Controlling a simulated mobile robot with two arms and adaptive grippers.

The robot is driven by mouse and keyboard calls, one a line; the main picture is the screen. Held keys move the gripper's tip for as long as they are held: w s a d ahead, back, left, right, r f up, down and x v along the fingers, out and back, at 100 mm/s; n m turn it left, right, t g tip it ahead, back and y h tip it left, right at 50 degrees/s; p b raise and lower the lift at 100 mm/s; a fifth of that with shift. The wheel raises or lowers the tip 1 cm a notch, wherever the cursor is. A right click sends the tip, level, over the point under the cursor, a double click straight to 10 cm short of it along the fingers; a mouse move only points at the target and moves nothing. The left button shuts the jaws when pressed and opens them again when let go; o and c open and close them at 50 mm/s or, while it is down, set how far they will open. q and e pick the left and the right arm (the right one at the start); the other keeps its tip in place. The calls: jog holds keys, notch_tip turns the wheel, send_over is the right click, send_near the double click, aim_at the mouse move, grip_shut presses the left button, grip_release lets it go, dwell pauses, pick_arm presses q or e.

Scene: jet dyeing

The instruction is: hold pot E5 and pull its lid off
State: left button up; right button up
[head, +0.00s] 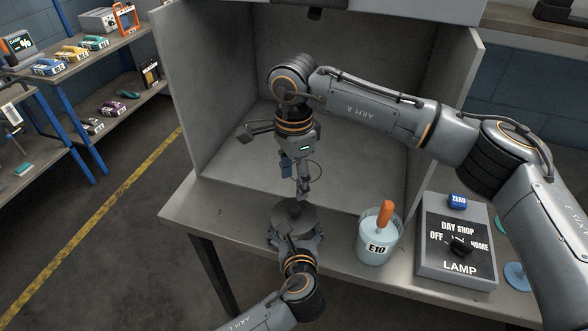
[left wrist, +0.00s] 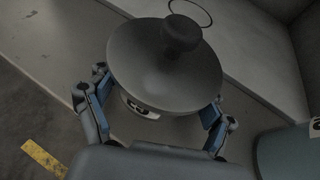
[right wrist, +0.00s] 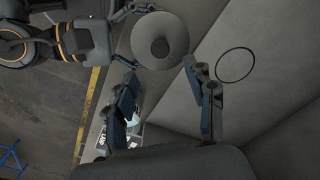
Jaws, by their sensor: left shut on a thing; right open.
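The pot (left wrist: 142,108), with a partly hidden label, stands on the front part of the metal table, mostly under its lid. The dark grey round lid (head: 296,216) with a knob sits on the pot; it also shows in the left wrist view (left wrist: 150,68) and the right wrist view (right wrist: 175,30). My left gripper (head: 293,238) is shut on the pot, one finger on each side below the lid. My right gripper (head: 303,190) is open and empty, pointing down just above the lid; its fingers sit apart near the knob (right wrist: 160,47).
A jar labelled E10 (head: 371,247) with an orange handle stands right of the pot. A lamp control box (head: 455,263) is farther right. The grey booth (head: 196,120) walls in the back and sides. A thin dark ring (right wrist: 235,65) lies on the booth floor. Shelves stand at left.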

aim_at(294, 207)
pick_arm(q)
jog(key=shift+f, duration=0.15)
pick_arm(e)
notch_tip(294, 207, down, 10)
jog(key=shift+r, duration=0.1)
grip_shut()
dwell(0.3)
jog(key=shift+r, duration=0.1)
dwell(0.7)
jog(key=shift+r, duration=1.05)
